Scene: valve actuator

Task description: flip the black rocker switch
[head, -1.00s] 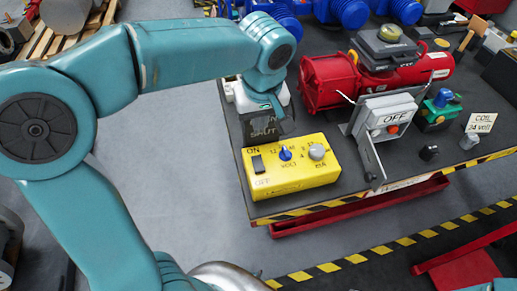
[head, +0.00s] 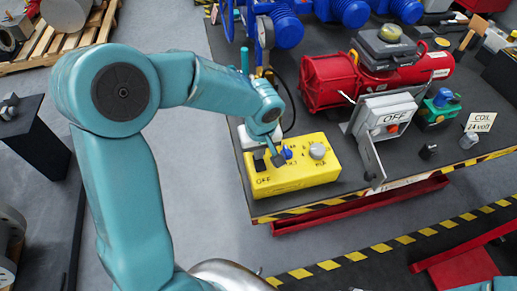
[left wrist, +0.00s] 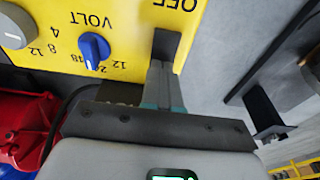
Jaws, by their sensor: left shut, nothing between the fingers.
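The yellow control box (head: 318,178) sits at the front left corner of the dark bench. Its black rocker switch (left wrist: 166,44) shows in the left wrist view, next to the OFF lettering. In the left wrist view the fingers (left wrist: 158,68) are together, empty, at the end of the switch away from OFF. I cannot tell whether they touch it. My right gripper is not in view.
A blue knob (left wrist: 94,48) and a grey knob (head: 317,151) stand beside the switch on the box. A red cylindrical machine (head: 325,82) and a grey OFF box (head: 388,112) with a lever are behind and right. Floor is open left of the bench.

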